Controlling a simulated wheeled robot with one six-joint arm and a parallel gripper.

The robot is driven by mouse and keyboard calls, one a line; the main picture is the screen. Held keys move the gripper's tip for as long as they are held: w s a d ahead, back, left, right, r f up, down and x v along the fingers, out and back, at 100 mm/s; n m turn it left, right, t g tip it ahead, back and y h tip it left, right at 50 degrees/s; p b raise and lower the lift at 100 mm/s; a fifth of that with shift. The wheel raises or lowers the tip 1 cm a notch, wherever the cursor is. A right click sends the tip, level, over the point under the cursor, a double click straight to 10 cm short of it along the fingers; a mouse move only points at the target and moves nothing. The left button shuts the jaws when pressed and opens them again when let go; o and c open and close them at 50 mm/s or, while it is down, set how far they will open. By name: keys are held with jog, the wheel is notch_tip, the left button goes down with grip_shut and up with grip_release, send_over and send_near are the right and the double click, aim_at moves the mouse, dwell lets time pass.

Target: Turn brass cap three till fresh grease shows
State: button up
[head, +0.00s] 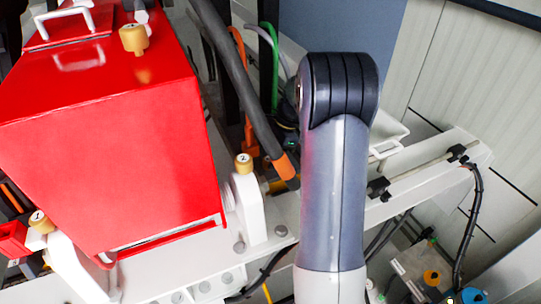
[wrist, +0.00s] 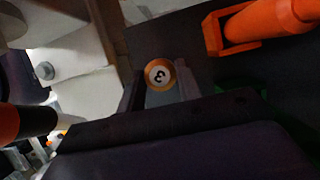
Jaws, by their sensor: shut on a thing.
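Brass cap three (wrist: 159,75) shows in the wrist view as a round brass-coloured cap with a white disc marked 3, turned in the picture. My gripper (wrist: 158,84) is shut on it, one grey finger on each side. In the head view my arm stands in the middle, and neither my gripper nor cap three can be seen there. I cannot make out any grease in either view.
In the head view, cap two (head: 243,164) tops a white block and cap one (head: 39,222) sits lower left. A red housing (head: 110,150) fills the left. Orange fittings (wrist: 265,22) are close by in the wrist view.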

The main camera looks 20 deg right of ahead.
jog(key=m+t, duration=0.1)
jog(key=m, duration=0.2)
jog(key=m+t, duration=0.1)
jog(key=m, duration=0.2)
jog(key=shift+s, duration=0.2)
jog(key=m+t+h, duration=0.1)
jog(key=m, duration=0.2)
jog(key=m+t+h, duration=0.1)
jog(key=m, duration=0.2)
jog(key=shift+a+m, duration=0.15)
jog(key=shift+m, duration=0.15)
jog(key=o, duration=1)
jog(key=shift+h, duration=0.3)
jog(key=shift+s, duration=0.1)
jog(key=b+v, duration=0.1)
jog(key=v, duration=0.9)
jog(key=shift+s+r, duration=0.15)
jog(key=shift+r, duration=0.2)
